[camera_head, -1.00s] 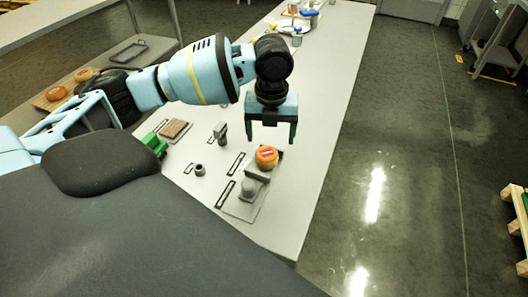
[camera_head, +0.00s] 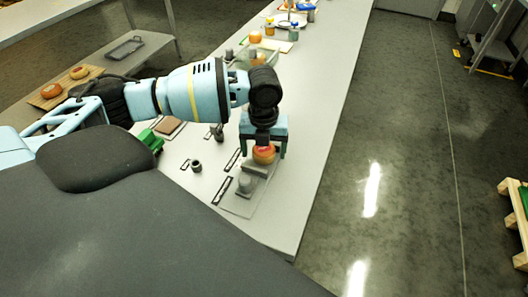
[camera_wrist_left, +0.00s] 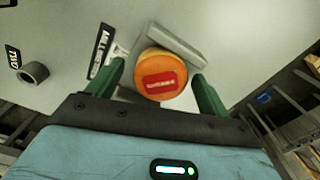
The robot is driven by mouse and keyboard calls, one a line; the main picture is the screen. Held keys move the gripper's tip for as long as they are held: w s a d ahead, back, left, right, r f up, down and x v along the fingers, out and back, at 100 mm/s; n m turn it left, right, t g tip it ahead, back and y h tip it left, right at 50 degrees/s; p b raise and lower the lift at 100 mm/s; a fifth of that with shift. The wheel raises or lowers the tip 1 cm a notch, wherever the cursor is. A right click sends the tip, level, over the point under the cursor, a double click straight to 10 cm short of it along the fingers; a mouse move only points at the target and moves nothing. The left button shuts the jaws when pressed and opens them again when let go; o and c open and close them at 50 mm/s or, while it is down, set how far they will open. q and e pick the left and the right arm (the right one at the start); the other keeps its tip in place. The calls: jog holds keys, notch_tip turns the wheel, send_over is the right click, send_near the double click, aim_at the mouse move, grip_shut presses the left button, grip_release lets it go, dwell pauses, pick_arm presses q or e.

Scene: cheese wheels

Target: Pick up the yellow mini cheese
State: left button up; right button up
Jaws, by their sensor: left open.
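In the left wrist view the cheese (camera_wrist_left: 160,74) lies between the two green fingers, with gaps on both sides. I cannot tell exactly how far down the fingers reach around it. My right gripper is not in view.
A grey block (camera_wrist_left: 178,45) lies right beside the cheese. A small grey cup (camera_head: 196,166) and a green object (camera_head: 150,140) are to the left. More cheeses (camera_head: 52,90) lie on another table.

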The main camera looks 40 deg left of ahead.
aim_at(264, 148)
pick_arm(q)
jog(key=c, duration=1.1)
jog(key=shift+r, duration=0.1)
notch_tip(264, 148, up, 10)
jog(key=shift+f+p, duration=0.1)
jog(key=shift+p, duration=0.2)
